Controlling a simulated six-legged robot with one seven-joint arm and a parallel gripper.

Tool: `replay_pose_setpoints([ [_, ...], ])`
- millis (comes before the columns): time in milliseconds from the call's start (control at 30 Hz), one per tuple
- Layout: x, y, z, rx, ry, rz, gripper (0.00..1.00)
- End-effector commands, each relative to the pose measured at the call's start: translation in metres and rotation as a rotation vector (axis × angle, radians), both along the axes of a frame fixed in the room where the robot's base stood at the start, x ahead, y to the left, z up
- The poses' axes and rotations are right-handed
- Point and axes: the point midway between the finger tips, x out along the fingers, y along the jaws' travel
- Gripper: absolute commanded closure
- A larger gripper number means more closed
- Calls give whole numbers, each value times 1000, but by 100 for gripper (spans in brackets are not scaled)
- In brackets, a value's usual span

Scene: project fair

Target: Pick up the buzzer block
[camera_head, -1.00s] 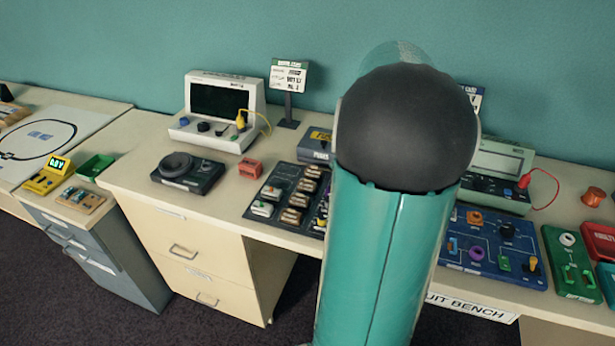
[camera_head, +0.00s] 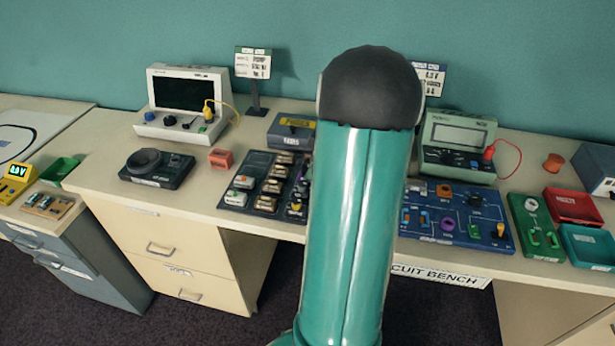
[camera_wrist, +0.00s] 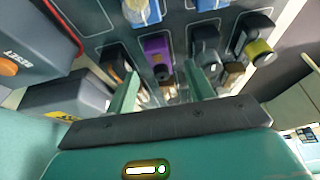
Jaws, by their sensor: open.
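In the wrist view, my gripper (camera_wrist: 162,72) is open, its two green fingers pointing at a row of small blocks. A purple block (camera_wrist: 158,48) with a dark round spot lies between and just beyond the fingertips. I cannot read a label, but it may be the buzzer block. A dark grey block (camera_wrist: 205,42) is close to the right finger, and a black block with an orange part (camera_wrist: 113,58) is near the left finger. In the head view, the purple block (camera_head: 304,187) shows at the right side of the dark parts tray (camera_head: 262,160). My arm hides the gripper there.
A black block with a yellow end (camera_wrist: 256,38) stands further right in the wrist view. A grey box with an orange RESET button (camera_wrist: 30,55) is at left. In the head view, the blue circuit board (camera_head: 428,220) is right of my arm.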

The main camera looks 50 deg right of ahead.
Motion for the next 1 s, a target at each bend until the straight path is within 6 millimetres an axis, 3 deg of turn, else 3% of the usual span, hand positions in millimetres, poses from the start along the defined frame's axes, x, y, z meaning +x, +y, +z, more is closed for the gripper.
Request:
replay_pose_setpoints([
  [200,9,5,-25,0,1,0,47],
  [433,10,5,-26,-1,1,0,47],
  [700,9,5,-26,-1,0,0,96],
  [1000,10,4,-24,-1,0,0,96],
])
